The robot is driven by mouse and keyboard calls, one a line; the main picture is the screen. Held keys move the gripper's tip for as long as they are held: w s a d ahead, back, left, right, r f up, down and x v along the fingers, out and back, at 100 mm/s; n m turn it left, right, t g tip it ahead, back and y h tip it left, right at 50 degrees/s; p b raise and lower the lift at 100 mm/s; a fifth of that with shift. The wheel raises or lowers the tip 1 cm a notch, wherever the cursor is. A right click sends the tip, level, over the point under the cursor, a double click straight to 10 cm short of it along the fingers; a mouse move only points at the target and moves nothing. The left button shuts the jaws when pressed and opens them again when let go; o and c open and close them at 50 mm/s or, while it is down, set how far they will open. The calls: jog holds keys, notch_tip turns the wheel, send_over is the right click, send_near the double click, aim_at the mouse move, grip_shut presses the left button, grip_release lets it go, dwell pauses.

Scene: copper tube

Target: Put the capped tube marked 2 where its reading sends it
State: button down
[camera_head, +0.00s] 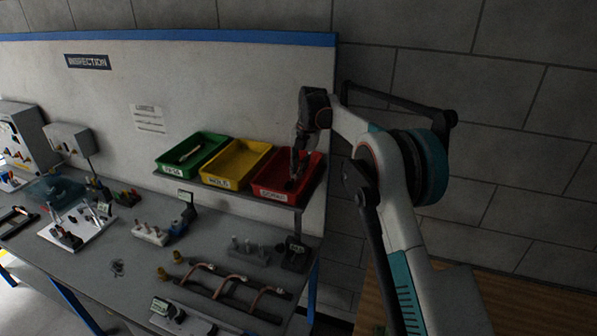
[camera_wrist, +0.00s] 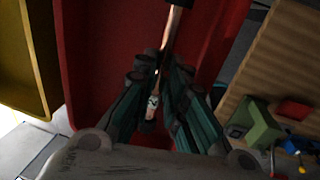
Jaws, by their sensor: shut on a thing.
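My gripper (camera_head: 294,176) is at the red bin (camera_head: 314,182) at the right end of the shelf, fingers pointing down into it. In the wrist view my gripper (camera_wrist: 160,72) is shut on a slim copper tube (camera_wrist: 174,27). The tube runs from the top of the picture down between the fingers, and a pale marked end (camera_wrist: 152,104) shows below them. The mark on it is too small to read. The red bin (camera_wrist: 88,75) lies around and beneath the tube. I cannot tell whether the tube touches the bin floor.
A yellow bin (camera_head: 237,162) and a green bin (camera_head: 186,152) stand left of the red one; the green holds a pale slim piece (camera_head: 190,153). Copper tubes (camera_head: 232,281) lie on a rack on the bench below. A grey block with pegs (camera_head: 249,251) stands under the shelf.

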jog(key=shift+f, duration=0.85)
jog(key=c, duration=1.9)
grip_release()
jog(key=shift+f, duration=0.15)
